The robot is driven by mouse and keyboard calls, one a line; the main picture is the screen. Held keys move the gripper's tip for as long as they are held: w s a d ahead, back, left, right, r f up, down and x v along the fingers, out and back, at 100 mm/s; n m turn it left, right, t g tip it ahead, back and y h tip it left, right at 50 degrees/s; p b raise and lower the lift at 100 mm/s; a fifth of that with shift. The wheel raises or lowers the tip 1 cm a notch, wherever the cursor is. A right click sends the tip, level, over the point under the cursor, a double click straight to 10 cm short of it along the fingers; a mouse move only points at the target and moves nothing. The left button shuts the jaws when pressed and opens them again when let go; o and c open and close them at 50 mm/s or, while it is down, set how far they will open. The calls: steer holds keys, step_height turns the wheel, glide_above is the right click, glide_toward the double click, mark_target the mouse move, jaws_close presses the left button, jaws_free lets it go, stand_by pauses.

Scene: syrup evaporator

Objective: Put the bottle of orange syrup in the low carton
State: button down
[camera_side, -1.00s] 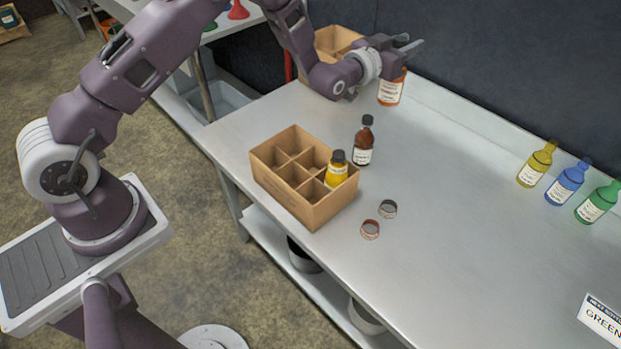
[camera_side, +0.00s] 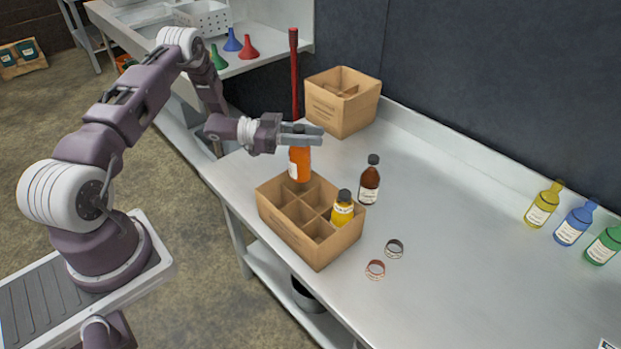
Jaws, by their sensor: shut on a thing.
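My gripper (camera_side: 302,135) is shut on the bottle of orange syrup (camera_side: 299,163), near its neck. The bottle is upright, over the far left part of the low carton (camera_side: 285,230). Its lower end overlaps the carton's far rim in the picture; I cannot tell whether its base is below the rim. The low carton is open-topped and split into several compartments. A yellow bottle (camera_side: 342,212) stands in one compartment at its right side. The other compartments in view look empty.
A brown bottle (camera_side: 369,182) stands just behind the low carton. A taller carton (camera_side: 342,108) stands at the back of the table. Two rings (camera_side: 394,249) lie right of the low carton. Yellow, blue and green bottles (camera_side: 573,223) stand far right. The middle of the table is clear.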

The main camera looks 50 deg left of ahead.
step_height(320, 180, down, 10)
steer(key=shift+r, duration=0.1)
stand_by(0.4)
steer(key=c, duration=1.1)
jaws_free()
